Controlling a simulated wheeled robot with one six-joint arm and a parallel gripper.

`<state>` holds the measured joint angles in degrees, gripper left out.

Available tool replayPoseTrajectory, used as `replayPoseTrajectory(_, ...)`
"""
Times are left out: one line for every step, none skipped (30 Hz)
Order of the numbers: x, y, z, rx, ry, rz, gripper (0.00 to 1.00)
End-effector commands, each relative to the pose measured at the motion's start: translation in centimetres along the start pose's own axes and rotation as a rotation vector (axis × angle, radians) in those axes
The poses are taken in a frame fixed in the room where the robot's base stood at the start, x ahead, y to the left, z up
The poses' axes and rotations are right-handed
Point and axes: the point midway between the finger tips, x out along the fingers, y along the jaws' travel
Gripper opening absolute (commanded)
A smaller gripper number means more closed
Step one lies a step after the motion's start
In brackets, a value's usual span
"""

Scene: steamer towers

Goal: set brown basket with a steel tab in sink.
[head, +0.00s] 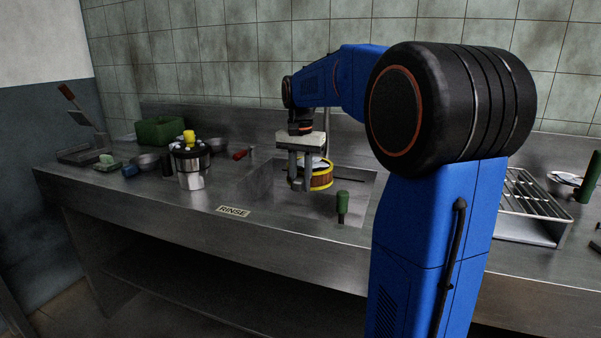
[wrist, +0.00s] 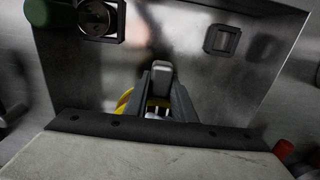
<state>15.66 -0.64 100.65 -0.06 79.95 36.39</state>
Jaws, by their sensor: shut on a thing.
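The brown basket (head: 320,177) is a round brown band with yellow rims, seen in the head view at the sink. My gripper (head: 301,187) is over the sink (head: 361,190), pointing down, with its fingers shut at the basket's left side. In the wrist view my gripper (wrist: 160,95) is shut on a grey tab between its fingertips. A yellow piece of the basket's rim (wrist: 124,101) shows beside the fingers. The rest of the basket is hidden behind the fingers there. I cannot tell whether the basket touches the sink floor.
A green-handled item (head: 342,203) stands at the sink's front right. A RINSE label (head: 233,211) is on the counter front.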

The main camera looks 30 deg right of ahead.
Motion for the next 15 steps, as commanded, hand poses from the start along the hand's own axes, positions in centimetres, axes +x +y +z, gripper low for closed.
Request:
replayPoseTrajectory(0.5, 0.0, 0.0, 0.000, 0.000, 0.000, 0.00)
replayPoseTrajectory(0.8, 0.0, 0.0, 0.000, 0.000, 0.000, 0.00)
replayPoseTrajectory(1.2, 0.0, 0.0, 0.000, 0.000, 0.000, 0.00)
replayPoseTrajectory(1.5, 0.0, 0.0, 0.000, -0.001, 0.001, 0.00)
replayPoseTrajectory(1.8, 0.0, 0.0, 0.000, -0.001, 0.001, 0.00)
replayPoseTrajectory(2.1, 0.0, 0.0, 0.000, -0.001, 0.000, 0.00)
replayPoseTrajectory(2.4, 0.0, 0.0, 0.000, 0.000, 0.000, 0.00)
replayPoseTrajectory(2.7, 0.0, 0.0, 0.000, 0.000, 0.000, 0.00)
replayPoseTrajectory(3.1, 0.0, 0.0, 0.000, -0.001, 0.001, 0.00)
replayPoseTrajectory(3.4, 0.0, 0.0, 0.000, -0.001, 0.001, 0.00)
replayPoseTrajectory(3.7, 0.0, 0.0, 0.000, -0.001, 0.001, 0.00)
replayPoseTrajectory(4.1, 0.0, 0.0, 0.000, 0.000, 0.000, 0.00)
replayPoseTrajectory(4.3, 0.0, 0.0, 0.000, 0.000, 0.000, 0.00)
replayPoseTrajectory(4.7, 0.0, 0.0, 0.000, -0.001, 0.001, 0.00)
replayPoseTrajectory(5.0, 0.0, 0.0, 0.000, -0.001, 0.001, 0.00)
